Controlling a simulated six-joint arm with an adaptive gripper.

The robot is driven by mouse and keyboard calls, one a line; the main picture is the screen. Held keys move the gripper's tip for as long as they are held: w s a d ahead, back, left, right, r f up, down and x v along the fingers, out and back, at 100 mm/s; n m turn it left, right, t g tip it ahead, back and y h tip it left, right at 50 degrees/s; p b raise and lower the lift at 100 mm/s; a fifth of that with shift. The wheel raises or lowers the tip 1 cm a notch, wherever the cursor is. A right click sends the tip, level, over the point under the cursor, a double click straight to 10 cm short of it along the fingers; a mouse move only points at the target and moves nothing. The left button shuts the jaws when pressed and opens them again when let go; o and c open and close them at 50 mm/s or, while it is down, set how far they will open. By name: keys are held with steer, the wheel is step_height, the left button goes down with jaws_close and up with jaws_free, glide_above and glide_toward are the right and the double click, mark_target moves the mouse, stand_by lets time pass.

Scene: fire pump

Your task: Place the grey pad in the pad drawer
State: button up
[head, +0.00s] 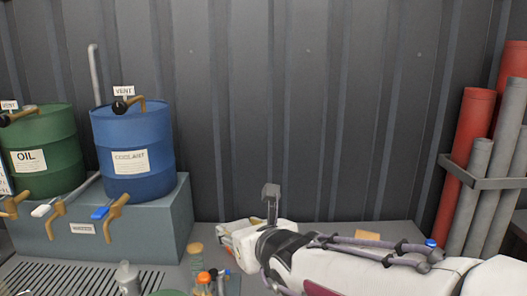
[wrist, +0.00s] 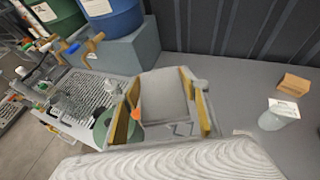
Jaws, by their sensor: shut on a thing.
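My gripper (wrist: 160,108) shows in the wrist view as two fingers with tan strips, one on each side of a flat grey piece. This piece, which looks like the grey pad (wrist: 165,92), is held between the fingers. Its contact edges are partly hidden. In the head view my gripper (head: 226,236) is a white shape low in the middle, just above the grey worktop, pointing left. The pad cannot be made out there. I cannot identify the pad drawer in either view.
A blue coolant drum (head: 132,160) and green oil drum (head: 43,155) with taps stand on a grey plinth (head: 150,222) at left. A slotted grate (head: 75,282) lies before them. Red pipes (head: 463,150) stand right. A small tan box (wrist: 295,84) and grey cup (wrist: 275,121) sit right.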

steer(key=s+a+r+n+g+y, duration=0.1)
steer(key=s+a+r, duration=0.4)
steer(key=s, duration=0.2)
steer(key=s+a+r+n+y, duration=0.1)
steer(key=s+a+r+y, duration=0.1)
steer(key=s+a+r, duration=0.3)
steer(key=s+r, duration=0.1)
steer(key=s, duration=0.2)
steer(key=shift+s+a+n+g, duration=0.2)
steer(key=shift+s+n+g, duration=0.05)
steer(key=shift+n+g, duration=0.15)
steer(key=shift+f, duration=0.1)
stand_by(0.5)
